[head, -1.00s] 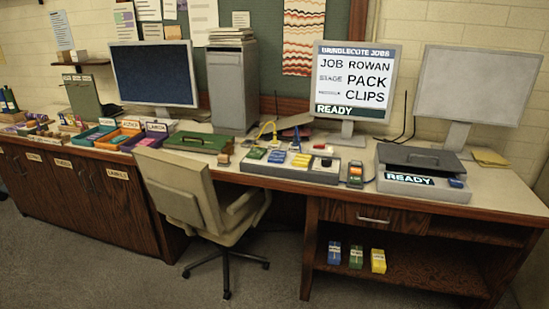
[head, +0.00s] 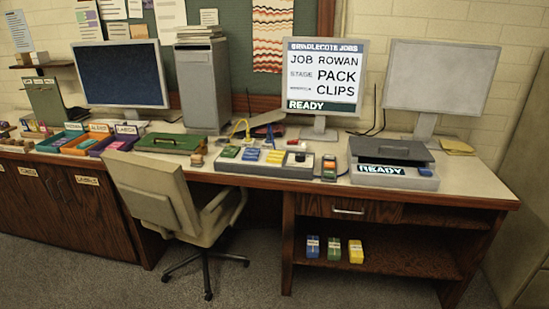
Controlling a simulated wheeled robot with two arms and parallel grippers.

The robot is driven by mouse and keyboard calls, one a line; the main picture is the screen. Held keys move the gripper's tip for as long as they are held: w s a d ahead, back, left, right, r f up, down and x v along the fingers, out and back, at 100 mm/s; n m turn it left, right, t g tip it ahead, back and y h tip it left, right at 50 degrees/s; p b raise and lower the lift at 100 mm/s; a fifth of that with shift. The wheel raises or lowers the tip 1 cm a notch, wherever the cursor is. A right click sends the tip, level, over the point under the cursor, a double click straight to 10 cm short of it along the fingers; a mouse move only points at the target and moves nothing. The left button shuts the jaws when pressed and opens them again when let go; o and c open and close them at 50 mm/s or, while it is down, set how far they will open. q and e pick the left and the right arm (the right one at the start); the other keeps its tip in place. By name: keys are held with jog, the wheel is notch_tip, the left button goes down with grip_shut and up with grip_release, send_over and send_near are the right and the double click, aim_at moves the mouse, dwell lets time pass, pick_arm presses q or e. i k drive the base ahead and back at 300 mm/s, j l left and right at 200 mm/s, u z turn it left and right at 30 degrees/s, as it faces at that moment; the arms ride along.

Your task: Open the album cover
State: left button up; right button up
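Nothing in the head view is plainly marked as an album. A dark grey flat cover with a handle (head: 391,151) lies shut over a grey unit (head: 425,183) at the right of the desk. The unit has a lit "READY" strip on its front. A flat green case with a dark handle (head: 168,143) lies shut on the desk, left of the middle. I cannot tell from the picture which of these is the album. Neither of my grippers is in view.
The long desk (head: 475,190) holds a switch panel (head: 230,167), monitors and labelled trays. A beige office chair (head: 155,195) stands before its left part. Small blue, green and yellow boxes (head: 356,251) sit on the shelf below. Floor is free in front of the desk's right part.

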aim_at(184, 142)
jog(key=i+j+u, duration=0.25)
jog(key=u, duration=0.25)
jog(key=i+j+u, duration=0.3)
jog(key=u, duration=0.2)
jog(key=i+j+u, duration=0.15)
jog(key=i+u, duration=0.2)
jog(key=u, duration=0.15)
jog(key=i+j, duration=0.1)
jog(key=i, duration=0.7)
